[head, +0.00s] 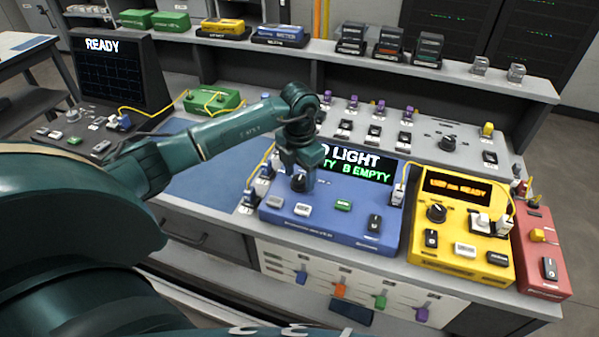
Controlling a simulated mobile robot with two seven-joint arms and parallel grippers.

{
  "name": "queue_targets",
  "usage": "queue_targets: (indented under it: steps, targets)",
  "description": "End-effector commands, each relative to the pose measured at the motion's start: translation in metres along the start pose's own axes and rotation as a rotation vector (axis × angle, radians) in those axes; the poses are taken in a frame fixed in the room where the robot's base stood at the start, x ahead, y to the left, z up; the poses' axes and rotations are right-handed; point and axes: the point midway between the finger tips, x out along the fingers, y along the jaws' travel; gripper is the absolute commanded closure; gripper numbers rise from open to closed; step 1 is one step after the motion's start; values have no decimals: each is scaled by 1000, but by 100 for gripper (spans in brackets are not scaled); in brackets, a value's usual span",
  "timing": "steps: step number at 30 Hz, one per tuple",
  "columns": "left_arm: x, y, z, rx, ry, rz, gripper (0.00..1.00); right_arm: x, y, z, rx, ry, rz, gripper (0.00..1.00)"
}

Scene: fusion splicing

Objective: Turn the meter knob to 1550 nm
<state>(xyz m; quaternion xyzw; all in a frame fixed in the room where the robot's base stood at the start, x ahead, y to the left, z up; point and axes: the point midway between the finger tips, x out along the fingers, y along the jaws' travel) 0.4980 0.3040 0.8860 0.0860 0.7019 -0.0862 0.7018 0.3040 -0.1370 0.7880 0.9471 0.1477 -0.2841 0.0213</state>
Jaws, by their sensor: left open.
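The blue meter (345,232) sits at the bench's front edge, with white and green text on its display (362,163). The text ends in "LIGHT" and "B EMPTY"; my arm hides its left end. My left gripper (301,186) points down over the meter's left side, open. A dark knob (299,183) shows at its fingertips, mostly hidden, so I cannot tell its setting or whether the fingers touch it. My right gripper is not in view.
A yellow unit (458,258) with a black knob (436,213) and a red unit (541,280) stand right of the meter. A monitor (112,72) reading "READY" is at left. A blue mat (205,190) lies left of the meter. A yellow cable runs beside the meter's left side.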

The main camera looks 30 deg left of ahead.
Motion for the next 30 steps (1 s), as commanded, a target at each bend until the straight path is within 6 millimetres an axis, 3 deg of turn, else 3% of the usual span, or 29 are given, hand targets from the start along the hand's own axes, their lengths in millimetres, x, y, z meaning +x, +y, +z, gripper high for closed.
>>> queue_targets:
  steps: [9, 25, 30]
  targets:
    - [3, 0, 0, 0, 0, 0, 47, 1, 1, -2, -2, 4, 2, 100]
    - [2, 0, 0, 0, 0, 0, 90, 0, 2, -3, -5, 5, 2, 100]
    - [2, 0, 0, 7, -1, 0, 91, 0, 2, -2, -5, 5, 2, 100]
